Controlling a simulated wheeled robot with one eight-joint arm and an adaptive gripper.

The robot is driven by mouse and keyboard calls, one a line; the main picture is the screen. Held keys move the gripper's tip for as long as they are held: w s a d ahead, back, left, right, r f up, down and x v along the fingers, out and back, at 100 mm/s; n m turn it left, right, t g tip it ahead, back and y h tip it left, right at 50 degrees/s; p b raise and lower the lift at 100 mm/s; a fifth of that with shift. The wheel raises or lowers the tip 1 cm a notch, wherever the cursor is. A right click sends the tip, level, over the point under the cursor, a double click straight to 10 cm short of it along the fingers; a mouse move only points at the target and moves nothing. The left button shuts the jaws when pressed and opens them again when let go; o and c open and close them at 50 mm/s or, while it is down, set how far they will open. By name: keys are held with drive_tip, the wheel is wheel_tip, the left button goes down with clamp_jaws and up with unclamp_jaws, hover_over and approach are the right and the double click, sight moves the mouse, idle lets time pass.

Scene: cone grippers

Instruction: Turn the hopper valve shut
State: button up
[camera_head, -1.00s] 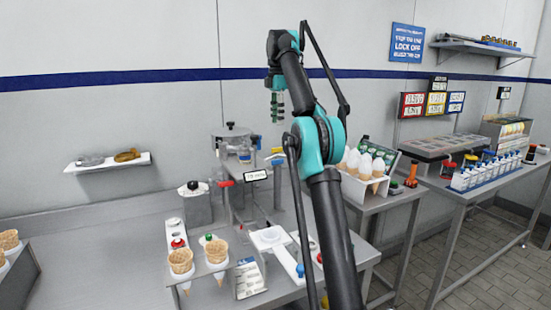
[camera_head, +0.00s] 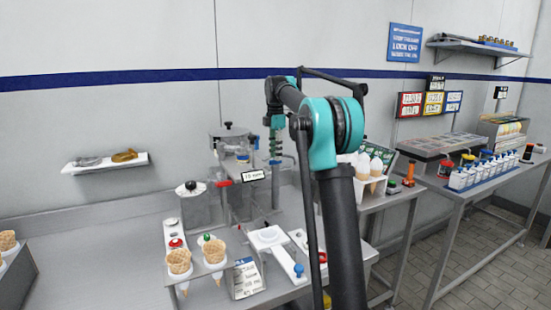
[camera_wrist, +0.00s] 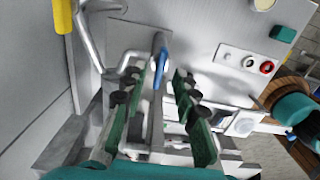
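A steel hopper-like machine (camera_head: 230,147) with a black-knobbed lid stands at the back of the counter in the head view. It carries coloured handles, including a red one (camera_head: 224,183) low on its left front. My gripper (camera_head: 276,150) points down at the machine's right side. In the wrist view my gripper (camera_wrist: 157,76) is open, its two green fingers apart. A blue lever (camera_wrist: 161,62) on a steel pipe shows between the fingers, not clasped. A yellow handle (camera_wrist: 62,15) is at upper left. I cannot tell from any label which handle is the hopper valve.
A white label (camera_head: 253,175) hangs on the machine's front. Waffle cones (camera_head: 179,262) stand in a holder in front. A wall shelf (camera_head: 106,162) is at left. The left counter is mostly clear.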

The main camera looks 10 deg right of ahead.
drive_tip(key=shift+f, duration=1.05)
clamp_jaws()
